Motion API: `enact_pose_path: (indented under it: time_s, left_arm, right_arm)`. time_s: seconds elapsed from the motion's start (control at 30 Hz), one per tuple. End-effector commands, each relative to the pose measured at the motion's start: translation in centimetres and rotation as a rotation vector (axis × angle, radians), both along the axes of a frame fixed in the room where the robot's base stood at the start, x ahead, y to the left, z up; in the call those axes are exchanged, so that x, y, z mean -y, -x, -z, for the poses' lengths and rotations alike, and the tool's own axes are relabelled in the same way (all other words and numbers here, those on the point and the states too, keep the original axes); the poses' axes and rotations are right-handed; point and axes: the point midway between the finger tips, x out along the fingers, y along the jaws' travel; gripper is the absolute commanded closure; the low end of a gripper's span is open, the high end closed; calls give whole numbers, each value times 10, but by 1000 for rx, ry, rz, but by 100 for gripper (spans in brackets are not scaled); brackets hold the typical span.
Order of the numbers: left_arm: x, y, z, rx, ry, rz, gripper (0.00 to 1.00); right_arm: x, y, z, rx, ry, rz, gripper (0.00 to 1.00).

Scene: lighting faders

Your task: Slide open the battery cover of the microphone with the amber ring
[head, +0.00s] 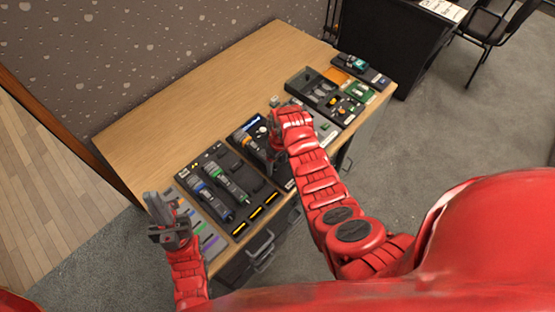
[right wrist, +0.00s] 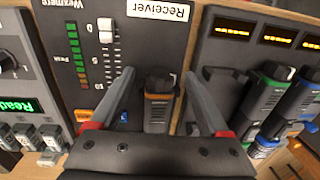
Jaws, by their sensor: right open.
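The microphone with the amber ring (head: 243,137) lies on a black panel near the middle of the table. In the right wrist view its dark body with an orange mark (right wrist: 158,101) shows between my right gripper's fingers (right wrist: 159,76). Those fingers are open, one on each side of it; whether they touch it I cannot tell. In the head view my right gripper (head: 273,152) is partly hidden by its own arm. The battery cover is not clearly distinguishable. My left gripper (head: 160,212) is over the table's left front corner, away from the microphones; its jaw opening is unclear.
A dark charger holds a blue-ringed microphone (head: 212,195) and a green-ringed one (head: 227,183). A fader with a white knob (right wrist: 106,31) and a green display (right wrist: 17,106) lie left in the wrist view. A parts tray (head: 302,78) stands right. The table's back (head: 190,100) is clear.

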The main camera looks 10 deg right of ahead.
Motion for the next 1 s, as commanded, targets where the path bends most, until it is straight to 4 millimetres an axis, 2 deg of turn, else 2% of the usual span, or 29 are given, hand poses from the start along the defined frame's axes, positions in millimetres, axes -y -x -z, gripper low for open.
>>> enact_pose_path:
  time_s: [0.23,0.67,0.7,1.0]
  left_arm:
    - [0,0,0,0,0,0,100]
    - [0,0,0,0,0,0,100]
    - [0,0,0,0,0,0,100]
    - [0,0,-3,0,0,0,100]
  right_arm:
    - [0,0,1,0,0,0,20]
    - [0,0,1,0,0,0,98]
    - [0,0,0,0,0,0,100]
    - [3,4,0,-2,1,1,100]
